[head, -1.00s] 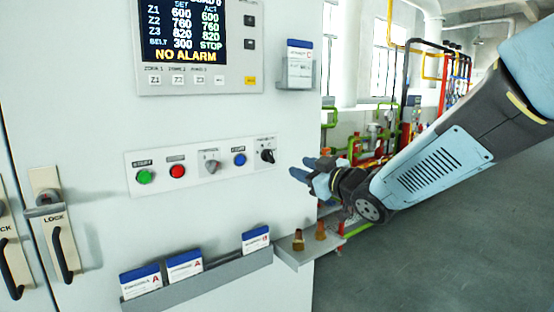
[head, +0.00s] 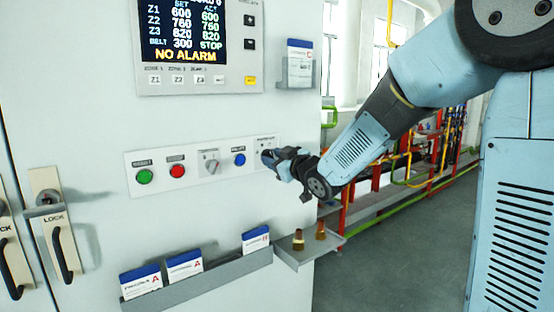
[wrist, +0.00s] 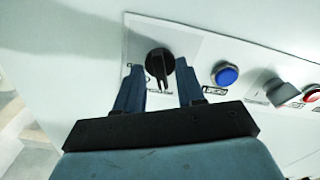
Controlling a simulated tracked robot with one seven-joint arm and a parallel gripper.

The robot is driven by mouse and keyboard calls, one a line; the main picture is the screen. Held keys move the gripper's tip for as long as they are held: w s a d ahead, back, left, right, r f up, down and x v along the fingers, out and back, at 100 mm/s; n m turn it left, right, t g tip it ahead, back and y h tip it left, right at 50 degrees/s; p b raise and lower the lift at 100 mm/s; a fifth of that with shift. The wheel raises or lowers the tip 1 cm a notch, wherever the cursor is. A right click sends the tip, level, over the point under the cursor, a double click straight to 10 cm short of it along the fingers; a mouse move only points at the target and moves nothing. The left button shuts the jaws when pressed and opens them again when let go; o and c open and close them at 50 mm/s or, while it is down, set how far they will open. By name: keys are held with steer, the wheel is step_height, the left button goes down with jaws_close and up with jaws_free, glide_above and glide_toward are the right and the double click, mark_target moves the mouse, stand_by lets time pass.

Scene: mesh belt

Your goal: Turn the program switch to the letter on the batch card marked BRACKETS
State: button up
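The program switch (wrist: 159,63) is a black knob on a white plate in the wrist view. In the head view my gripper covers it. My gripper (wrist: 159,68) is open, with one blue finger on each side of the knob and gaps on both sides. In the head view my gripper (head: 268,158) is at the right end of the button panel. White batch cards with blue tops (head: 141,280) (head: 185,264) (head: 256,239) stand in the lower rack, with red letters. Another card (head: 300,64) is in the upper holder. Their names are too small to read.
Left of the switch are a blue button (head: 239,160), a grey knob (head: 209,162), a red button (head: 177,171) and a green button (head: 144,176). A small shelf (head: 310,253) with two brass pieces juts out below my gripper. The display (head: 195,38) reads NO ALARM.

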jaws_close()
stand_by(0.4)
steer(key=shift+m, duration=0.3)
steer(key=m, duration=0.8)
steer(key=shift+w+d+r, duration=0.15)
steer(key=shift+m, duration=0.3)
stand_by(0.4)
